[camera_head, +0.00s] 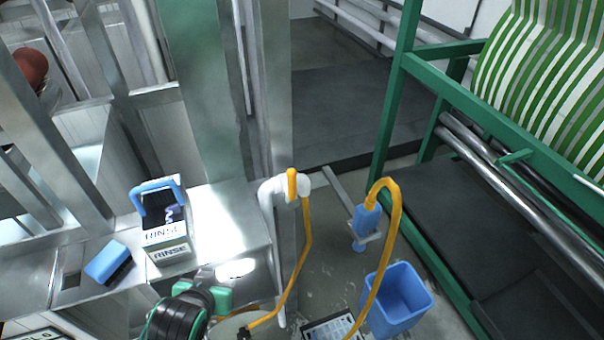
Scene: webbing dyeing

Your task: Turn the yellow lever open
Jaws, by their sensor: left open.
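The yellow lever (292,185) sits on a white pipe (268,202) that bends over beside a steel post. The lever looks roughly upright in the picture, and a yellow hose (306,235) runs down from beside it. My left gripper (207,274) is low in the view, below and left of the lever and clearly apart from it. It is open, with nothing visible in it; its fingers are hard to make out against the bright steel. My right gripper is not in view.
A box marked RINSE (167,235) and a blue brush (108,263) are on the steel counter (235,215) at left. A blue spray nozzle (367,219) on a yellow hose stands above a blue bucket (399,290). A green-framed machine (393,110) fills the right.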

